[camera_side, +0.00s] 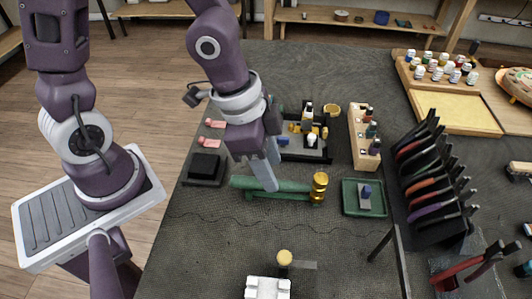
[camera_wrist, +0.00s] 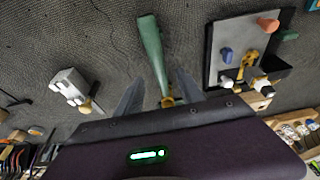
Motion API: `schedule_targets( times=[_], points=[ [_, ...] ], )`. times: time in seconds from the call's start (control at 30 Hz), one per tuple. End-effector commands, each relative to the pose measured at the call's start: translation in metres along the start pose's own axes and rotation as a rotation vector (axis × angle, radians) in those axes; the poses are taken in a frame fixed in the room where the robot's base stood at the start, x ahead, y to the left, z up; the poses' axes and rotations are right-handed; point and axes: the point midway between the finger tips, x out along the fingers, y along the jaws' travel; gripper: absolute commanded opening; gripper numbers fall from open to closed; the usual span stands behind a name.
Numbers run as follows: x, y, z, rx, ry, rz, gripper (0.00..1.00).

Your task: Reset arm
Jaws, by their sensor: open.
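My gripper (camera_side: 270,186) points down over a green bar (camera_side: 238,183) with a brass end (camera_side: 320,183), near the middle of the dark work table. In the side view the fingers overlap the bar; I cannot tell whether they touch it. In the wrist view my gripper (camera_wrist: 160,76) has its two grey fingers spread apart. The green bar (camera_wrist: 152,48) shows between and beyond them, and its brass end is partly hidden by the gripper body. Nothing is seen held.
A green tray (camera_side: 348,207) holding a blue-topped piece lies right of the bar. Behind are a board (camera_side: 290,153) with small tools and a wooden bottle holder (camera_side: 357,145). A black rack (camera_side: 440,232) of tools stands at right. A white block (camera_side: 267,288) sits in front.

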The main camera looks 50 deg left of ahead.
Motion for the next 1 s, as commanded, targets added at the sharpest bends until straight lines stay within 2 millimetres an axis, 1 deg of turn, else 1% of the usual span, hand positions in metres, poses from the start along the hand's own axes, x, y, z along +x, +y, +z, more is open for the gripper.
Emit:
schedule_targets(
  times=[0.1,0.2,0.33,0.5,0.57,0.63,0.67,0.7,0.77,0.8,0.9,1.0],
  points=[
    [-0.017,-0.002,0.0,-0.006,0.002,-0.006,0.45],
    [-0.027,-0.002,0.0,-0.008,0.003,-0.005,0.45],
    [-0.036,-0.002,0.0,-0.005,0.002,-0.004,0.45],
    [-0.041,-0.001,0.001,-0.003,-0.003,-0.006,0.45],
    [-0.042,-0.005,0.007,-0.019,-0.026,-0.038,0.45],
    [-0.051,-0.018,0.022,-0.077,-0.074,-0.128,0.45],
    [-0.059,-0.025,0.03,-0.118,-0.09,-0.181,0.45],
    [-0.073,-0.033,0.04,-0.186,-0.098,-0.251,0.45],
    [-0.1,-0.04,0.055,-0.304,-0.077,-0.334,0.45],
    [-0.118,-0.041,0.064,-0.383,-0.044,-0.368,0.45],
    [-0.154,-0.036,0.083,-0.556,0.062,-0.381,0.45],
    [-0.174,-0.027,0.097,-0.669,0.147,-0.336,0.45]
  ],
)
